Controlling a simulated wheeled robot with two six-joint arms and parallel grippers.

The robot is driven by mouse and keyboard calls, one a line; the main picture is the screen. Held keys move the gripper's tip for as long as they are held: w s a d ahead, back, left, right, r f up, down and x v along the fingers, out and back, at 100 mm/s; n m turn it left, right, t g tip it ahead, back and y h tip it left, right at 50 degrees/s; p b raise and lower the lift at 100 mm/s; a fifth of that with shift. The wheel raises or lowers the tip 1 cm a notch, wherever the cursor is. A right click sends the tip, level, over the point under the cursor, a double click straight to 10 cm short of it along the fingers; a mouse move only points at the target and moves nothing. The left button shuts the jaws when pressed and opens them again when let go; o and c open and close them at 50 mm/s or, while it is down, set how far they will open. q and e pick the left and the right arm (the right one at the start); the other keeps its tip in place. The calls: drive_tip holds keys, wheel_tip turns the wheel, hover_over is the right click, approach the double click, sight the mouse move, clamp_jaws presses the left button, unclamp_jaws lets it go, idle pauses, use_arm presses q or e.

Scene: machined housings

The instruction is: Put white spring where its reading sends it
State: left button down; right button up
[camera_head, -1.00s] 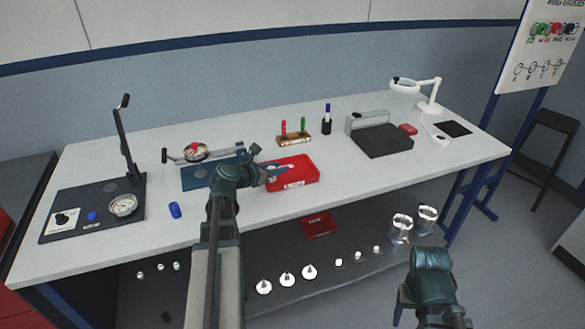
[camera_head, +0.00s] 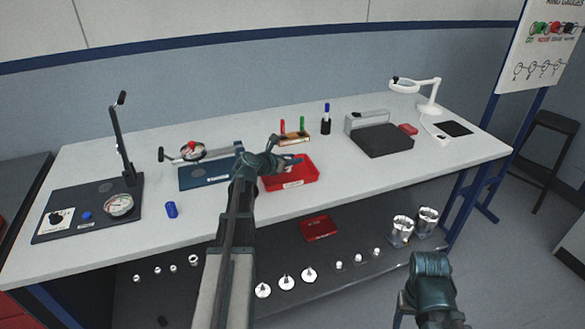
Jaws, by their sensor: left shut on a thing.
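My left gripper (camera_head: 288,162) is over the red tray (camera_head: 291,183) on the bench. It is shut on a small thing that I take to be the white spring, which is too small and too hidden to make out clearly. On the left of the bench stands a lever device with a round dial gauge (camera_head: 119,205) on a dark base; its reading is too small to read.
A blue cylinder (camera_head: 171,209) stands near the front edge. A wooden block (camera_head: 294,139) with red and green pegs is behind the tray. A dark box (camera_head: 384,141) and a white magnifier lamp (camera_head: 431,105) are to the right. Metal parts and a red bin (camera_head: 319,228) are on the lower shelf.

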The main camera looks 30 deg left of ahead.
use_arm(q)
drive_tip(key=shift+f, duration=0.8)
use_arm(e)
drive_tip(key=shift+f, duration=0.8)
use_arm(q)
drive_tip(key=shift+f+b, duration=0.2)
drive_tip(key=shift+b, duration=0.2)
drive_tip(key=c, duration=0.9)
unclamp_jaws()
drive_tip(key=shift+o, duration=0.2)
drive_tip(key=shift+r, duration=0.1)
use_arm(e)
drive_tip(key=shift+f, duration=0.15)
use_arm(q)
drive_tip(key=shift+s+r+p, duration=0.15)
drive_tip(key=shift+r+p, duration=0.15)
drive_tip(key=shift+p, duration=0.05)
drive_tip(key=p+v, duration=0.4)
drive_tip(key=v, duration=0.6)
drive_tip(key=shift+s+a, duration=0.1)
drive_tip(key=shift+s, duration=0.15)
drive_tip(key=shift+s+a+r, duration=0.1)
drive_tip(key=shift+s+r, duration=0.1)
drive_tip(key=shift+s, duration=0.4)
use_arm(e)
drive_tip(key=shift+r, duration=2.45)
